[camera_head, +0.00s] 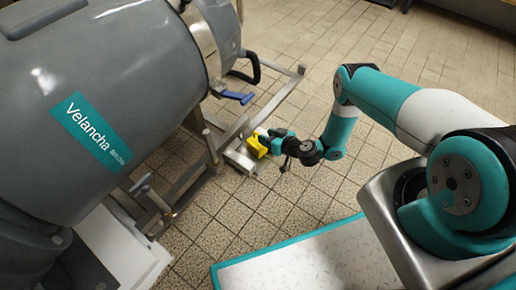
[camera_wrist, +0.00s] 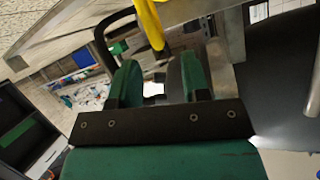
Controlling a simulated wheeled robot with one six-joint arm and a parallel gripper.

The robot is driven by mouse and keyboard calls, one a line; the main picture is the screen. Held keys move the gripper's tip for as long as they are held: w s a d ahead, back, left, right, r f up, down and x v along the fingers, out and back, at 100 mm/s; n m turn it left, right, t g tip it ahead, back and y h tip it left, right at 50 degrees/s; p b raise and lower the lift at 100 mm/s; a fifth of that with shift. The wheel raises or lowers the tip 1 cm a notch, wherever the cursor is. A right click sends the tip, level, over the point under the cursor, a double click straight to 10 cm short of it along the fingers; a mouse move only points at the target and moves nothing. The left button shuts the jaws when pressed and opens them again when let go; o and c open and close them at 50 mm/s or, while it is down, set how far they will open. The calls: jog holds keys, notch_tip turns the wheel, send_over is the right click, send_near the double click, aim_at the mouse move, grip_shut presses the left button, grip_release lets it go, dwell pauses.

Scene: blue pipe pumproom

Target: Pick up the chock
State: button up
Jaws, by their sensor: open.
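The chock (camera_head: 256,146) is a small yellow piece in the head view, beside the metal frame under the grey machine. In the wrist view, a yellow part (camera_wrist: 149,22) shows at the top, just beyond the fingertips. My gripper (camera_head: 268,141) is right at the chock from its right side in the head view. In the wrist view, my gripper's two green fingers (camera_wrist: 158,85) are apart, with a gap between them. The yellow part lies ahead of this gap and slightly above it. I cannot tell whether a finger touches it.
The large grey tank (camera_head: 110,90) labelled Velancha fills the left. Its metal frame (camera_head: 215,150) stands close to my gripper. A blue-handled lever (camera_head: 234,96) sticks out above. Tiled floor (camera_head: 300,60) is free behind and to the right.

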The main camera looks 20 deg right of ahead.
jog(key=b+x, duration=0.2)
jog(key=f+b+x, duration=0.1)
jog(key=b+x, duration=0.1)
jog(key=shift+a, duration=0.1)
jog(key=shift+w+a, duration=0.15)
jog(key=shift+w, duration=0.1)
grip_shut()
